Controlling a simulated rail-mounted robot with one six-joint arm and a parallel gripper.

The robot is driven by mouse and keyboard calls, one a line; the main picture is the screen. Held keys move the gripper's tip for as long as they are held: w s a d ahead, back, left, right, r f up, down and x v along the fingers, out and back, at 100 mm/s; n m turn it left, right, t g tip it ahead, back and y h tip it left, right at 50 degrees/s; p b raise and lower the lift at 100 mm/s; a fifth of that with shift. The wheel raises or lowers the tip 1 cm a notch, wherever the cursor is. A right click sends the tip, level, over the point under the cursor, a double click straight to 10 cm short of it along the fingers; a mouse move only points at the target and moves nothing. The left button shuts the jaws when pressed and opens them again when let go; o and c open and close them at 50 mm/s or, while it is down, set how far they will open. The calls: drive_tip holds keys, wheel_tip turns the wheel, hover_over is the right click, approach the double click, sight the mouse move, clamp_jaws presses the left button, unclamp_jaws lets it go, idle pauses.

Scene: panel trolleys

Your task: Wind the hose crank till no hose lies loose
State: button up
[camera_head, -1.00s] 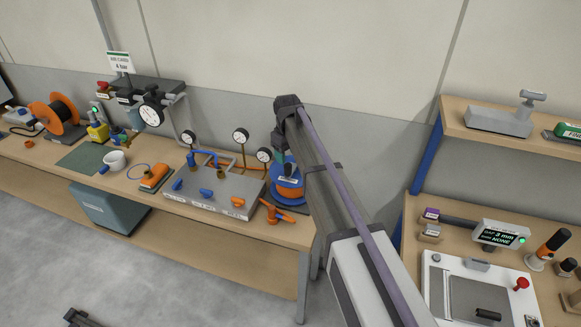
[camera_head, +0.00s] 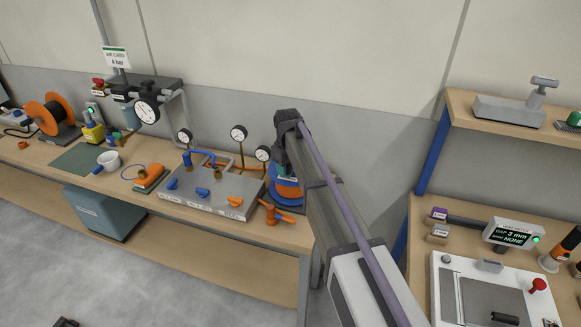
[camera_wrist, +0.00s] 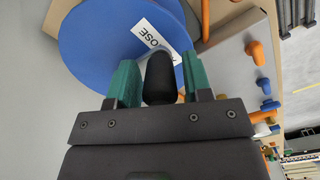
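The hose reel (camera_head: 287,194) is a blue disc at the right end of the left bench, partly hidden behind my arm. In the wrist view the reel's blue disc (camera_wrist: 95,45) fills the upper left, with a white HOSE label on it. The black crank knob (camera_wrist: 160,78) stands up from the disc towards the camera. An orange strip, perhaps hose (camera_wrist: 206,20), shows beside the disc; how much hose lies loose is hidden.
A grey manifold panel (camera_head: 212,190) with blue and orange handles stands left of the reel. An orange tee-shaped part (camera_head: 275,213) lies just in front of it. Gauges (camera_head: 238,133) stand behind. A second bench (camera_head: 420,212) with a shelf is at the right.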

drive_tip(key=c, duration=0.7)
drive_tip(key=shift+w+a, duration=0.3)
drive_tip(key=shift+a, duration=0.25)
drive_tip(key=shift+w+a, duration=0.4)
drive_tip(key=shift+a, duration=0.05)
drive_tip(key=shift+w+a, duration=0.4)
drive_tip(key=shift+w, duration=0.2)
drive_tip(key=shift+w+a, duration=0.25)
drive_tip(key=shift+w, duration=0.2)
